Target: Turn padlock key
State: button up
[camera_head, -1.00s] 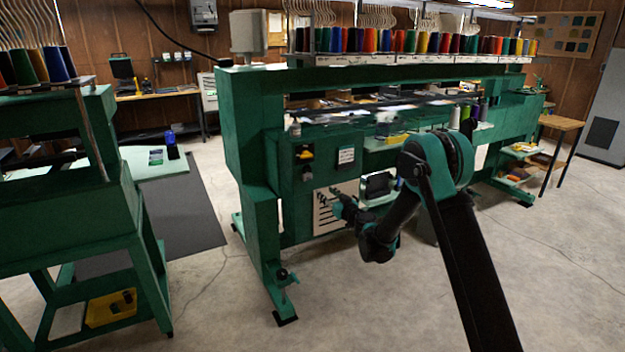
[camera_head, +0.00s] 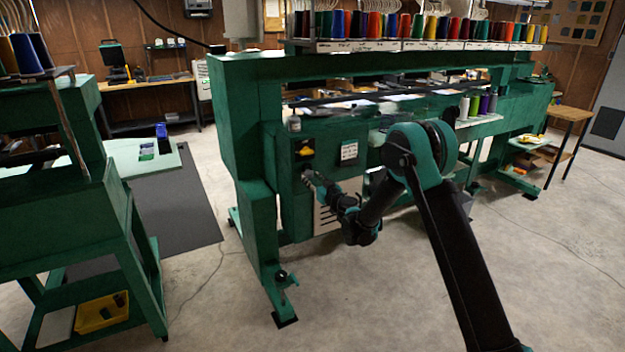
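My gripper (camera_head: 309,177) is at the front panel of the green machine (camera_head: 287,210), just below a black and yellow switch (camera_head: 304,150). I cannot tell whether it touches the panel or whether its fingers are open or shut. I cannot make out a padlock or key. The spot under the switch is covered by my gripper, and anything there is hidden or too small to tell.
A vented plate (camera_head: 326,219) is below my arm. Thread cones (camera_head: 375,26) line the machine's top. A green stand (camera_head: 130,225) is at the left. Floor in front is clear.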

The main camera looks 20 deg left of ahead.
grip_shut()
jog(key=shift+m, duration=0.3)
jog(key=m, duration=0.3)
jog(key=shift+m, duration=0.3)
jog(key=m, duration=0.4)
jog(key=shift+d+f+m, duration=0.1)
jog(key=shift+m, duration=0.2)
jog(key=m, duration=0.4)
jog(key=shift+w+m, duration=0.1)
jog(key=shift+m, duration=0.2)
jog(key=shift+f+m, duration=0.1)
jog(key=shift+m, duration=1.8)
